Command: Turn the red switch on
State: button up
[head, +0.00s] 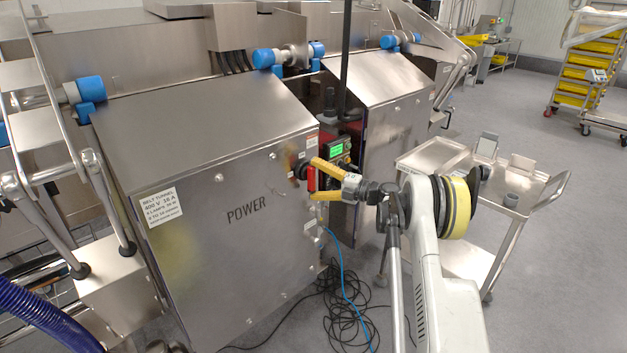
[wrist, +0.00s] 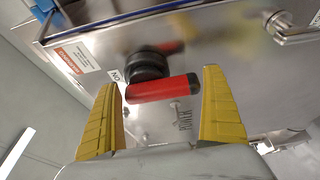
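The red switch (wrist: 150,90) is a red bar handle with a dark end, in front of a round black base (wrist: 147,64) on the steel POWER cabinet (head: 215,200). In the wrist view an "ON" label sits left of the base. My gripper (wrist: 168,98) is open, with one yellow finger on each side of the red handle and visible gaps to both. In the head view the switch (head: 311,179) shows between the fingers of my gripper (head: 312,181), partly hidden by them.
A control panel with a green screen (head: 336,149) is just behind my gripper. A steel cart (head: 440,160) stands to the right. Black and blue cables (head: 345,305) lie on the floor below. A latch handle (wrist: 290,30) sticks out of the cabinet in the wrist view.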

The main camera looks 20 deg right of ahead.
jog(key=shift+d, duration=0.1)
jog(key=v, duration=1.2)
jog(key=w+a+r+m+t+h, duration=0.1)
jog(key=w+r+m+t+h, duration=0.15)
jog(key=r, duration=0.65)
jog(key=w+a+r+m+t+h, duration=0.1)
jog(key=w+a+r+m+t, duration=0.15)
jog(key=r, duration=0.75)
jog(key=s+a+r+m+t+h, duration=0.1)
jog(key=s+r+m+h, duration=0.2)
jog(key=r+m+h, duration=0.25)
jog(key=s+a+r+m+t+h, duration=0.1)
jog(key=s+r+m+h, duration=0.2)
jog(key=r+m+h, duration=0.3)
jog(key=s+a+f+m+g+y, duration=0.1)
jog(key=s+a+f+m+g, duration=0.2)
jog(key=s, duration=0.9)
jog(key=s+a+f+m+g+y, duration=0.1)
jog(key=s+a+f+m+g, duration=0.2)
jog(key=s+a+f, duration=0.6)
jog(key=s+a+f+m+g, duration=0.4)
jog(key=s+a+f+g, duration=0.2)
jog(key=s+f, duration=0.4)
jog(key=s+a, duration=0.1)
jog(key=s, duration=0.3)
jog(key=shift+s+g+y, duration=0.4)
